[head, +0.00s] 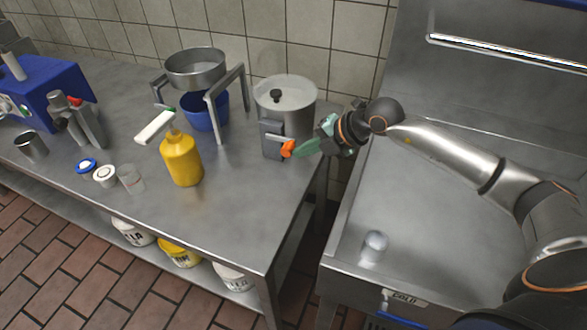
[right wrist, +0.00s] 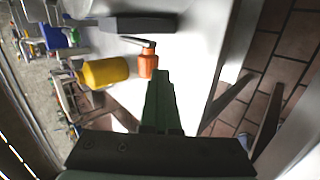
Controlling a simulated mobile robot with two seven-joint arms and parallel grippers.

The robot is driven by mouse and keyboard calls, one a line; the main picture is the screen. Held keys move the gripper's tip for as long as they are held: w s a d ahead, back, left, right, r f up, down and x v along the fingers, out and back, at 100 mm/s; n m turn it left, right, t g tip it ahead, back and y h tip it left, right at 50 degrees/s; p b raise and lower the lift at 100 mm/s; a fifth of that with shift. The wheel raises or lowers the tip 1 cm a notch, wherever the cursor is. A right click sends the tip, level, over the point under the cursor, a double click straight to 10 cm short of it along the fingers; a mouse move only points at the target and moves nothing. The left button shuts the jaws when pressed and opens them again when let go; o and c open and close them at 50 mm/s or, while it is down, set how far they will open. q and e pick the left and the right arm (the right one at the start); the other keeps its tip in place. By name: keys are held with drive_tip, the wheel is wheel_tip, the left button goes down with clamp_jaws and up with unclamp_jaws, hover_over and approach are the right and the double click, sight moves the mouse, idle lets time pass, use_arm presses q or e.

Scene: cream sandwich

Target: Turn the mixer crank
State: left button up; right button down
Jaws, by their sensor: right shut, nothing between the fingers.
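The mixer (head: 285,97) is a steel drum with a lid and black knob at the right end of the steel table. A grey box on its front carries the crank, whose orange handle (head: 288,148) points to the front right. In the right wrist view, the orange handle (right wrist: 148,65) hangs from a short metal arm, just beyond my fingertips. My right gripper (head: 300,148) is shut and empty, its green fingers right beside the handle. I cannot tell whether they touch it. The closed fingers also show in the wrist view (right wrist: 160,80). My left gripper is out of view.
A blue bowl (head: 206,110) sits under a steel sieve on a stand (head: 195,68). The table's front right is clear.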

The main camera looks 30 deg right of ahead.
drive_tip(key=s+a+r+y, duration=0.1)
drive_tip(key=s+a+r, duration=0.4)
drive_tip(key=s+a, duration=0.3)
drive_tip(key=shift+s+r+n, duration=0.15)
drive_tip(key=shift+s+n, duration=0.15)
drive_tip(key=shift+s, duration=0.45)
drive_tip(key=shift+a+r, duration=0.1)
